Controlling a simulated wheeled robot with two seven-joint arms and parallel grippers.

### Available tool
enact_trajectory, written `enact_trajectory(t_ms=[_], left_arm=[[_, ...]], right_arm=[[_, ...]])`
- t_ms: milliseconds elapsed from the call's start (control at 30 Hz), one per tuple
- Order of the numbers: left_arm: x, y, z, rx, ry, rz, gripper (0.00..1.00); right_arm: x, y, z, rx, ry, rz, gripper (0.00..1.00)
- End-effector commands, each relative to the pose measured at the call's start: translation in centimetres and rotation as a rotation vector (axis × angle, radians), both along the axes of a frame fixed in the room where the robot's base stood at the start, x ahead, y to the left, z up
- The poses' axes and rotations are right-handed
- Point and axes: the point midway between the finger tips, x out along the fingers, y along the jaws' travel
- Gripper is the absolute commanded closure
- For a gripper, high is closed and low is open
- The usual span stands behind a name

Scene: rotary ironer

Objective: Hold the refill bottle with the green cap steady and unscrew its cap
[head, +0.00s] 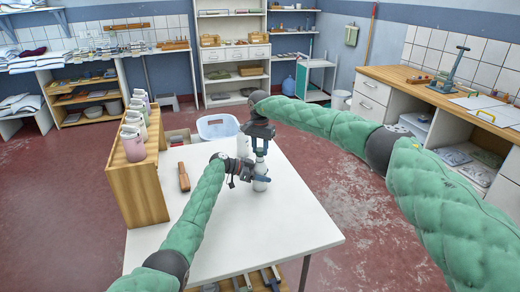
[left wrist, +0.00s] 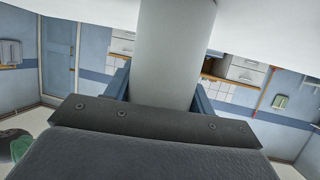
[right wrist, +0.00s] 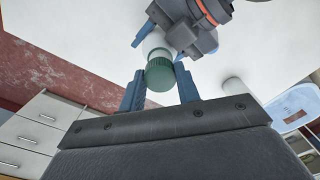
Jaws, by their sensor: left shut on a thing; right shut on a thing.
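The white refill bottle (head: 261,184) stands upright on the white table (head: 290,215). My left gripper (head: 257,178) is shut on its body from the side. In the left wrist view the pale bottle body (left wrist: 175,50) fills the space between the fingers. My right gripper (head: 261,155) is above the bottle, pointing down. In the right wrist view the ribbed green cap (right wrist: 160,75) sits between its fingers, in line with the white bottle behind it. The right gripper is shut on the cap. The cap is mostly hidden in the head view.
Another white bottle (head: 243,146) stands on the table behind my left gripper. A brown-handled tool (head: 183,177) lies at the left. Several pink and white bottles (head: 134,142) stand on a wooden rack (head: 142,185). A blue-white basin (head: 218,126) is beyond. The table's front right is clear.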

Motion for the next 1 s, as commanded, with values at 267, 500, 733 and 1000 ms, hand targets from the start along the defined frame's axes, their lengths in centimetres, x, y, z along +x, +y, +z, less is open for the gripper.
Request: enact_trajectory(t_ms=[267,500,733,1000], left_arm=[[0.0,0.0,-0.1,0.001,0.001,0.000,1.00],[0.0,0.0,-0.1,0.001,0.001,0.000,1.00],[0.0,0.0,-0.1,0.000,0.000,0.000,0.42],[0.0,0.0,0.0,0.000,0.000,0.000,0.20]], right_arm=[[0.1,0.0,1.7,0.000,-0.002,0.000,0.95],[0.1,0.0,3.9,0.000,0.000,0.000,0.95],[0.0,0.0,4.0,0.000,0.000,0.000,0.95],[0.0,0.0,4.0,0.000,0.000,0.000,0.95]])
